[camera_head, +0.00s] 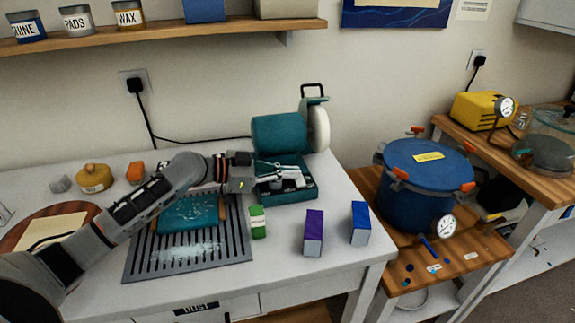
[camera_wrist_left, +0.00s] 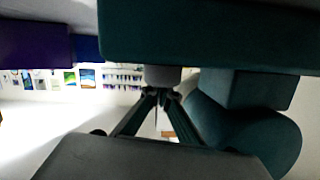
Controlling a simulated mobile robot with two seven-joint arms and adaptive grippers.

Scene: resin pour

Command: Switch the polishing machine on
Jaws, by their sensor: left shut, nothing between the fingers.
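The polishing machine (camera_head: 279,134) stands at the back of the white table. It has a teal motor drum, a white wheel (camera_head: 318,128) at its right end and a teal base (camera_head: 290,195). My left gripper (camera_head: 298,178) reaches in from the left, over the base and below the drum. In the left wrist view my left gripper (camera_wrist_left: 161,93) is shut and empty. Its tips are close to a grey part (camera_wrist_left: 163,75) on the teal base (camera_wrist_left: 210,35); I cannot tell whether they touch. The teal drum (camera_wrist_left: 245,130) is close beside the fingers.
A grey slotted grate (camera_head: 140,262) with a teal slab (camera_head: 188,215) lies under my left arm. A green box (camera_head: 257,221), a purple box (camera_head: 313,232) and a blue box (camera_head: 360,223) stand in front of the machine. A blue pot (camera_head: 425,190) stands at right.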

